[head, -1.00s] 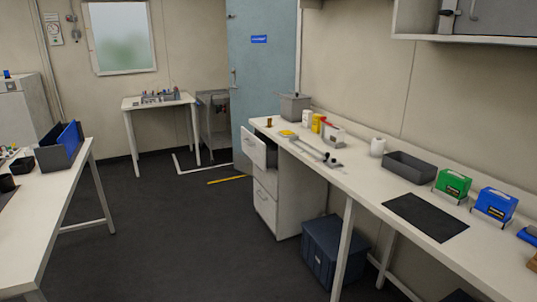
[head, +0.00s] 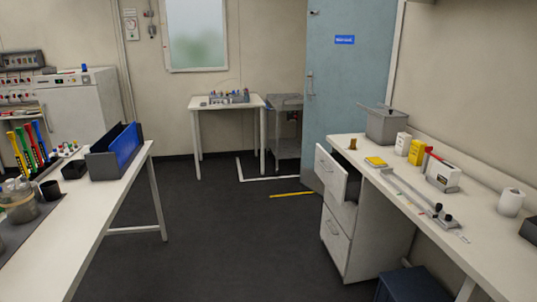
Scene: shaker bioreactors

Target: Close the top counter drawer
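The top counter drawer (head: 331,172) is pulled out of the white drawer unit under the right-hand counter (head: 440,215). Its front stands clear of the unit and its open top shows. The lower drawer (head: 335,236) beneath it looks shut. Neither of my grippers is in view.
A white table (head: 100,215) with a blue-and-grey holder (head: 115,152) stands on the left. The dark floor (head: 210,240) between table and counter is clear. A dark blue bin (head: 412,285) stands under the counter. A blue door (head: 335,90) is behind the drawer unit.

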